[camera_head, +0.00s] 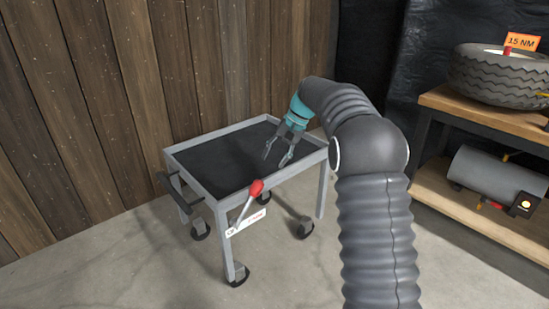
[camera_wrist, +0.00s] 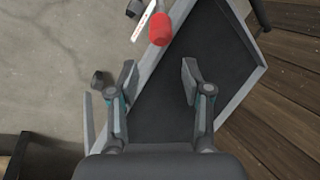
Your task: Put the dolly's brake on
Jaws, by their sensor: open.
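The dolly (camera_head: 184,146) is a grey-framed cart with a black top and dark caster wheels, standing by the wooden wall. Its brake lever has a red knob (camera_head: 256,187) on a light rod that rises tilted from a white label plate (camera_head: 246,223) on the near side. My gripper (camera_head: 278,156) is open and empty above the cart's top, to the right of and beyond the red knob. In the wrist view the open fingers (camera_wrist: 157,80) are over the black top and near rim, and the red knob (camera_wrist: 160,29) lies ahead of them, apart from both.
A wooden workbench (camera_head: 458,107) stands at the right with a tire (camera_head: 490,80), an orange "15 NM" sign (camera_head: 522,42) and a grey cylinder (camera_head: 492,178) on its lower shelf. A black handle (camera_head: 180,194) sticks out at the cart's left. The concrete floor in front is clear.

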